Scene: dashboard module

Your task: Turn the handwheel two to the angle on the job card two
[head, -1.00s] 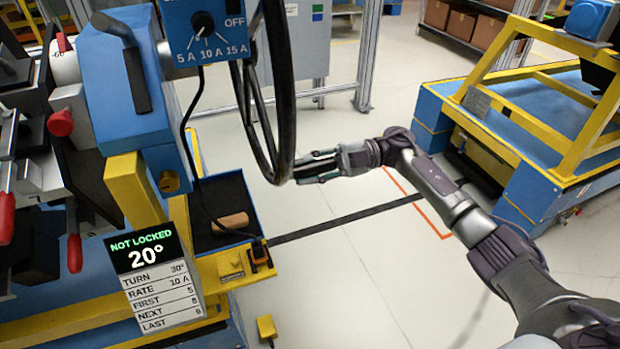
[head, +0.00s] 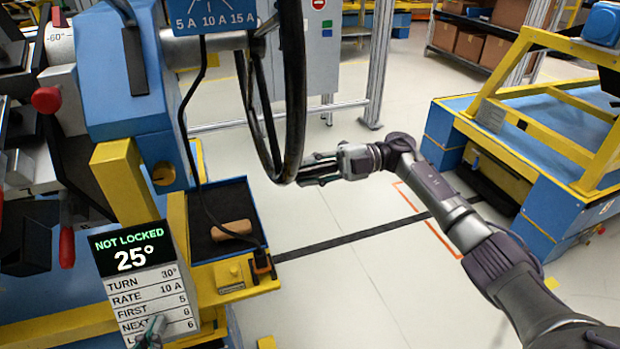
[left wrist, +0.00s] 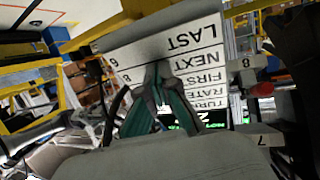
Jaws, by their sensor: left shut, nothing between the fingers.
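The large dark handwheel (head: 292,90) stands on the blue machine, its lower rim near the picture's middle. My right gripper (head: 308,170) is at the lower rim, fingertips at or partly behind it; I cannot tell if they close on it. The job card (head: 140,283) reads TURN 30°, RATE 10 A, FIRST 5. The display (head: 132,249) above it reads NOT LOCKED, 25°. My left gripper (head: 153,330) is shut and empty in front of the card's lower part, hiding some of its LAST line. In the left wrist view the closed fingertips (left wrist: 160,72) point at the card (left wrist: 185,45), seen upside down.
A blue control box (head: 213,18) with a 5 A, 10 A, 15 A dial is above. A yellow and blue frame (head: 500,95) stands at right. Open floor lies between.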

